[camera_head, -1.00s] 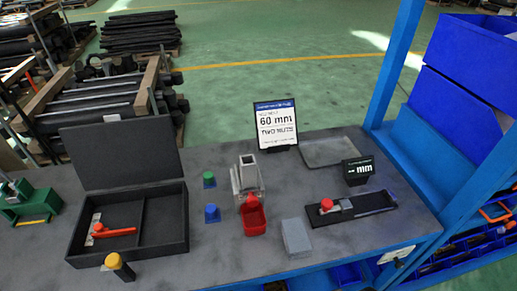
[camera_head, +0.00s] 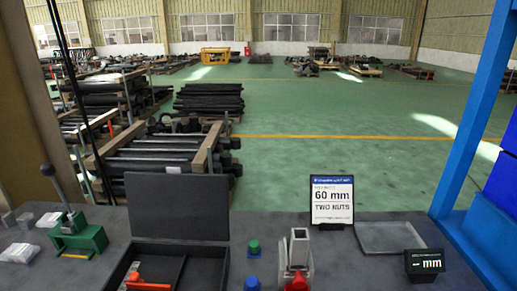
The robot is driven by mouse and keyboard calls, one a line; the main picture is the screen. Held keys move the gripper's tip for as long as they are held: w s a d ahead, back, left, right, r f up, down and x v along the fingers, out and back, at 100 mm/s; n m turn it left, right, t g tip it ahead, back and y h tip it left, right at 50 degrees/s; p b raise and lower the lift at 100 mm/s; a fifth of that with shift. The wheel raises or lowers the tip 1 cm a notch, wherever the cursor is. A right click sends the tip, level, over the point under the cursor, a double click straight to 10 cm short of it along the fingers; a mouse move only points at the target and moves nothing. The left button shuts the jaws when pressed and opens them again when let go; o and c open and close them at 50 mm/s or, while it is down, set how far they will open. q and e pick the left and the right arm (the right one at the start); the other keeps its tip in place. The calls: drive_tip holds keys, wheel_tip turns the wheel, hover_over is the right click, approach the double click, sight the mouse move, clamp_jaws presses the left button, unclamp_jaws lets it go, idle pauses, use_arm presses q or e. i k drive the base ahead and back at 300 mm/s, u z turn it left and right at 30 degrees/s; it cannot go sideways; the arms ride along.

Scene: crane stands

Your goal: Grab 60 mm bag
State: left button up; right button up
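Several small pale packets lie at the far left of the table, and they look like bags. One bag (camera_head: 20,253) is nearest, another bag (camera_head: 48,219) lies behind it to the right, and a third pale piece (camera_head: 25,220) is beside that one. No size marking on them is readable, so I cannot tell which is 60 mm. A standing card (camera_head: 332,200) reads "60 mm" and "TWO NUTS". Neither of my grippers is in view.
A green lever press (camera_head: 78,238) stands right of the bags. An open black case (camera_head: 178,207) is at centre left. Green (camera_head: 254,247) and blue (camera_head: 252,283) pieces, a grey holder (camera_head: 299,248), a flat tray (camera_head: 390,237) and a black display (camera_head: 425,262) are further right.

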sight(50, 221)
drive_tip(key=u, duration=0.05)
drive_tip(key=k, duration=0.45)
drive_tip(key=u, duration=1.75)
drive_tip(key=i, duration=0.6)
drive_tip(key=z, duration=0.25)
